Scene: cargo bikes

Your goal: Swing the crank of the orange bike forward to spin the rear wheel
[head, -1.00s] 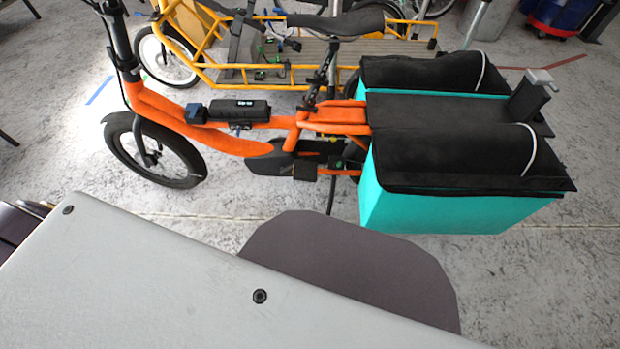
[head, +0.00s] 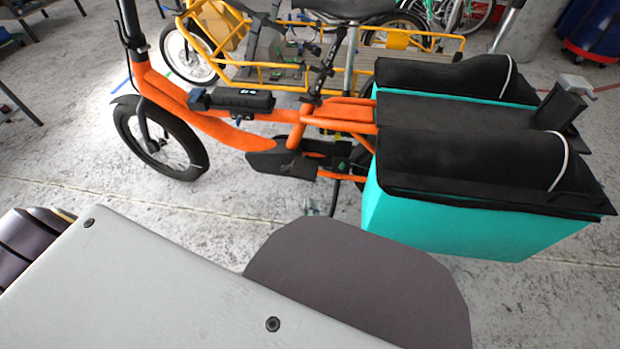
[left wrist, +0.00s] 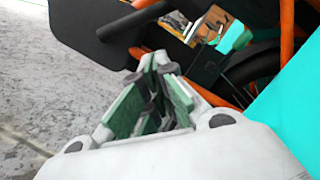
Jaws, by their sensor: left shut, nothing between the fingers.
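The orange bike (head: 255,137) stands upright, its front wheel at the left. Its black crank area (head: 285,163) is low in the middle of the frame; crank and pedal are hard to make out. The rear wheel is mostly hidden behind the teal bag in the head view; a dark tyre (left wrist: 255,72) shows in the left wrist view. My right gripper is out of view.
A teal bag (head: 440,222) with black covers hangs over the bike's rear. A yellow cargo bike (head: 290,78) stands close behind. My grey body fills the bottom of the head view. Bare concrete floor (head: 130,195) is free at the left.

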